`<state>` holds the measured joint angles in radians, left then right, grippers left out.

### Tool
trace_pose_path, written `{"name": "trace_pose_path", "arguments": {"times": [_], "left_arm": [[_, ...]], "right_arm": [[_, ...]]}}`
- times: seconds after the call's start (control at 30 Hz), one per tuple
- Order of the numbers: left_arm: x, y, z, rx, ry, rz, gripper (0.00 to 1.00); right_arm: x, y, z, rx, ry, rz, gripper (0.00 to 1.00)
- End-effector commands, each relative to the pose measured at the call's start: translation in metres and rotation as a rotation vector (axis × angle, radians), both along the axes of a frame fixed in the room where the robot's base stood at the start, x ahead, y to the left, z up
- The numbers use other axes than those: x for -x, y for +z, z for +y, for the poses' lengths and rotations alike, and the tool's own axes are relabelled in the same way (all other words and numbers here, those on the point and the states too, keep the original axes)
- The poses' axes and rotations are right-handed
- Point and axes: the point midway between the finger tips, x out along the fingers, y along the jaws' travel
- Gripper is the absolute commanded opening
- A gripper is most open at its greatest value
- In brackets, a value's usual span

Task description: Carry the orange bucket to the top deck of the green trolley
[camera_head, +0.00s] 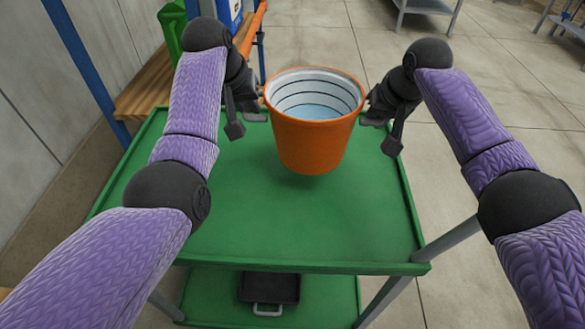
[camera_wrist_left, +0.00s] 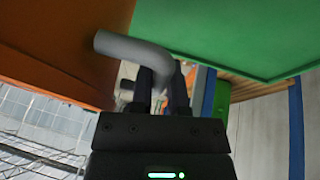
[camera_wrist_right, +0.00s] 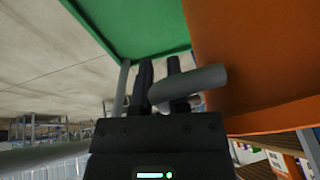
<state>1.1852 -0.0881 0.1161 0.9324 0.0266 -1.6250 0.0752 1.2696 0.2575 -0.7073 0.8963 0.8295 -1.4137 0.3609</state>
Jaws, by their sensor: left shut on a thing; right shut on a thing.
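The orange bucket (camera_head: 314,135) is upright over the top deck (camera_head: 240,225) of the green trolley, with pale blue liquid and dark ring lines inside. A shadow shows beneath it; I cannot tell for sure whether its base touches the deck. My left gripper (camera_head: 250,112) is shut on the bucket's left grey handle, a bent bar (camera_wrist_left: 130,48) in the left wrist view. My right gripper (camera_head: 378,116) is shut on the right grey handle (camera_wrist_right: 190,84), seen in the right wrist view. The bucket's far side and underside are hidden.
The top deck has a low rim and is otherwise clear. A black tray (camera_head: 268,287) sits on the trolley's lower deck. A wooden shelf (camera_head: 145,95) with blue posts and a green can (camera_head: 172,28) stands at the left. Grey tables are farther back; open floor lies right.

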Motion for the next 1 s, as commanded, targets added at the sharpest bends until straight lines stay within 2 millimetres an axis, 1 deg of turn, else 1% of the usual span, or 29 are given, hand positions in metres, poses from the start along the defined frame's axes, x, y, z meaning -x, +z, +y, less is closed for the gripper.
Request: {"name": "trace_pose_path", "arguments": {"times": [0.37,0.53,0.67,1.0], "left_arm": [[0.0,0.0,0.001,-0.002,0.002,-0.003,0.0],[-0.001,-0.007,0.001,-0.001,0.003,0.001,0.0],[-0.001,-0.02,0.001,-0.002,0.002,0.006,0.0],[-0.002,-0.065,0.001,-0.001,0.002,0.027,0.0]], "right_arm": [[0.0,0.0,-0.001,0.0,-0.002,-0.002,0.0],[-0.001,-0.008,-0.001,0.001,-0.001,0.001,0.0],[-0.001,-0.02,-0.001,0.001,-0.002,0.008,0.0],[-0.002,-0.066,-0.001,0.001,-0.002,0.028,0.0]]}}
